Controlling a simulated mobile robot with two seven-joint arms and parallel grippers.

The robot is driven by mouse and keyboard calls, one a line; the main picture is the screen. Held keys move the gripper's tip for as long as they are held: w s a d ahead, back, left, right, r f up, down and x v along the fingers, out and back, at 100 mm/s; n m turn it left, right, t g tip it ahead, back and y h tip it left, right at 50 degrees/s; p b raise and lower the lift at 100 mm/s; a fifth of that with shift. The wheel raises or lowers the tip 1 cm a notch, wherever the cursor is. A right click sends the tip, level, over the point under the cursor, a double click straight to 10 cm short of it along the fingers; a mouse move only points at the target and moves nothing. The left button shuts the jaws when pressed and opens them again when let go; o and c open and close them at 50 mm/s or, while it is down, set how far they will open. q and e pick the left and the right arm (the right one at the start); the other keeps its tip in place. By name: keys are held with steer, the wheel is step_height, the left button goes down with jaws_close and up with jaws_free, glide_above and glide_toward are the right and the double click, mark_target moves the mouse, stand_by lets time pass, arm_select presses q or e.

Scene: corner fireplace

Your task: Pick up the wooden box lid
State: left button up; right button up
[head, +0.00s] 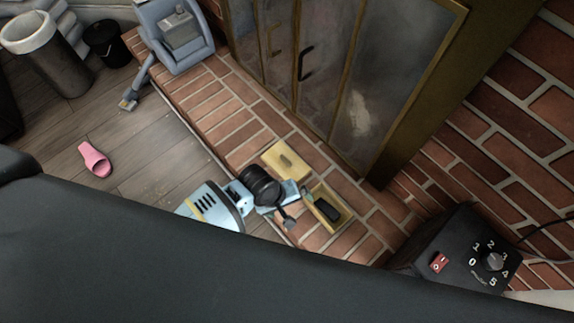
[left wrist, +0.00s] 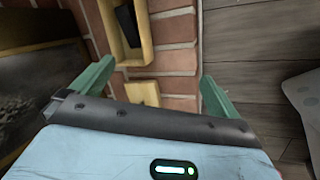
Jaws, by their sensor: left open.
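The wooden box lid (head: 288,163) is a pale yellow rectangular panel with a small handle. It lies on the brick hearth beside the open wooden box (head: 343,213), which holds a dark object (head: 327,210). My left gripper (head: 298,208) is open and empty, close to the box and lid. In the left wrist view, part of the lid (left wrist: 143,91) shows between the spread green fingers of the left gripper (left wrist: 155,90); the gripper body hides the rest. The box (left wrist: 146,48) is beyond it. My right gripper is not seen.
Glass fireplace doors (head: 352,90) stand behind the hearth. A black control box (head: 450,250) with a dial and red switch is at right. A blue-grey chair-like object (head: 175,35) stands at the hearth's far end. A pink slipper (head: 94,159) lies on the wood floor.

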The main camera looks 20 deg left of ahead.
arm_select(q)
steer(key=w+a+f+n+g+y+b, duration=0.1)
steer(key=w+f+b, duration=0.1)
steer(key=w+b, duration=0.25)
steer(key=w+a+f+n+y+b, duration=0.1)
steer(key=w+f+b, duration=0.2)
steer(key=w, duration=0.2)
steer(key=n+y+b, duration=0.2)
steer(key=n+b, duration=0.1)
steer(key=b, duration=0.3)
glide_above(288, 161)
steer(key=shift+s+f+g, duration=0.15)
steer(key=shift+g, duration=0.25)
steer(key=shift+w+r, duration=0.2)
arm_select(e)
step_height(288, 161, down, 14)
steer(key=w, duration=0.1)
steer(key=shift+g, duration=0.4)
